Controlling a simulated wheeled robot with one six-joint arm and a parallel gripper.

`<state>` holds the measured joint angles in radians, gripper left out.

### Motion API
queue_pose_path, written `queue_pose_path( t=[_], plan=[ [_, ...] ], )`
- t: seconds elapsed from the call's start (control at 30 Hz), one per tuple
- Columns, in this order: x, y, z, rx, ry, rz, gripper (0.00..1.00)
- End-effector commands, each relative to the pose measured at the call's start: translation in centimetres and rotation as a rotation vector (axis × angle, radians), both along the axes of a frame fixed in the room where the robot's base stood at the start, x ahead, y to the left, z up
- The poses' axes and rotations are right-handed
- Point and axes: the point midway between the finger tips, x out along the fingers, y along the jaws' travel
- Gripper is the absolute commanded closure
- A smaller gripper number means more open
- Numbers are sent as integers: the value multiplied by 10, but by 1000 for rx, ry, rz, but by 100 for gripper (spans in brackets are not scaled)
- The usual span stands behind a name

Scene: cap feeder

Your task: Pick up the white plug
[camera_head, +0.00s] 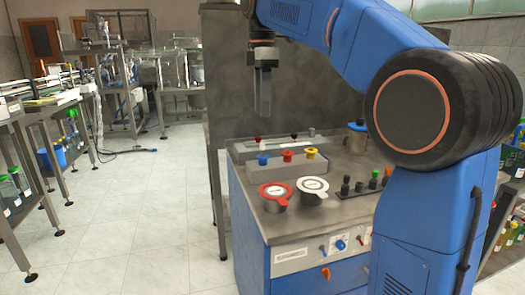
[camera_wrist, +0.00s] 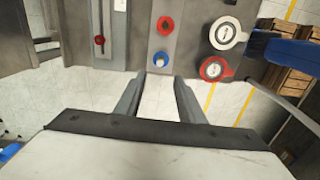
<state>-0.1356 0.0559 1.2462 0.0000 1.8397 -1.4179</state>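The white plug (camera_head: 263,146) stands upright on the blue cap (camera_head: 262,158) at the left end of a grey block. In the wrist view the white plug (camera_wrist: 162,59) shows as a pale round top inside a blue ring. My gripper (camera_head: 263,112) hangs fingers down above the bench, above the plug in the head view and apart from it. In the wrist view its two fingers (camera_wrist: 161,78) are spread with nothing between them, and the plug lies just beyond their tips.
A red cap (camera_head: 287,156) and a yellow cap (camera_head: 312,153) share the grey block (camera_head: 275,174). A red-rimmed cup (camera_head: 275,194) and a white-lidded cup (camera_head: 313,190) stand in front.

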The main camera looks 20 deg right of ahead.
Motion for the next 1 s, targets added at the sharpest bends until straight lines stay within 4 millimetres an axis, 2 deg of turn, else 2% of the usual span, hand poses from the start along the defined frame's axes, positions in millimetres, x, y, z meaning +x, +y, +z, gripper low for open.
queue_pose_path(
  t=[0.2, 0.57, 0.83, 1.0],
  plan=[
    [-1, 0, -37, 0, 3, -1, 65],
    [-1, 0, -63, 0, 1, -1, 65],
    [0, -1, -98, 0, 1, -1, 65],
    [0, -1, -105, 0, 0, -1, 65]
  ],
)
